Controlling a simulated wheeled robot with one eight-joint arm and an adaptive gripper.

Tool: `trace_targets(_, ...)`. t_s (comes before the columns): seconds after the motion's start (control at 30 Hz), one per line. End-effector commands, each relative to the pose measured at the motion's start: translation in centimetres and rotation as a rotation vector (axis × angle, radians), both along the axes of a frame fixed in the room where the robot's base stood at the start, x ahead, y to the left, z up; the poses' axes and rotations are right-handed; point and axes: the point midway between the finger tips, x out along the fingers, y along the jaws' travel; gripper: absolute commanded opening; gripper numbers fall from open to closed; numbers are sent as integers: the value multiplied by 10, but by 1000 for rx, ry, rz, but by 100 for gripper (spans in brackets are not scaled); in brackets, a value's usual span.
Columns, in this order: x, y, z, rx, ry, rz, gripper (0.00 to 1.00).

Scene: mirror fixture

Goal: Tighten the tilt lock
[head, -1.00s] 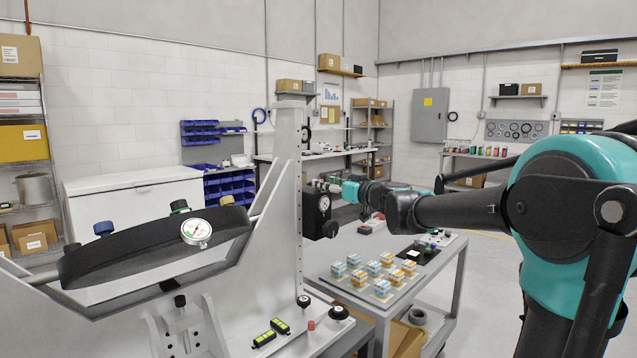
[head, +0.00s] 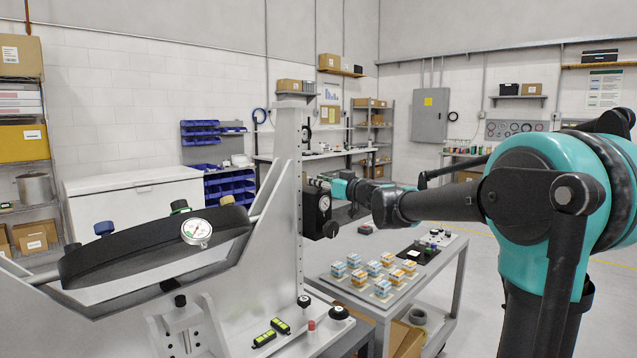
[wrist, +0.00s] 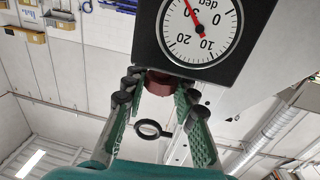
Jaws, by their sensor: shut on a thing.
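A black gauge box (head: 312,208) with a round white dial is fixed to the upright grey post. In the wrist view the dial (wrist: 201,28), marked in degrees, appears upside down, its red needle near 30. A dark red knob (wrist: 158,83) sits against the edge of the box. In the head view my gripper (head: 322,182) is at the top of the box, where the knob is too small to make out.
A second black knob (head: 331,230) sticks out low on the box. The tilted black mirror fixture (head: 150,250) with a small gauge (head: 197,231) stands left of the post (head: 289,170). A cart (head: 450,262) with several small boxes stands below my arm.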

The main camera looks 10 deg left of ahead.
Motion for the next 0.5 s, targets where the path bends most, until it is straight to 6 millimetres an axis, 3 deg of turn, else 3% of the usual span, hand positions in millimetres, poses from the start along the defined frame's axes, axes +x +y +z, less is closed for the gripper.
trace_targets(0.1,0,0,0,0,0,0,0)
trace_targets(0.5,-1,1,0,-1,1,-87,0)
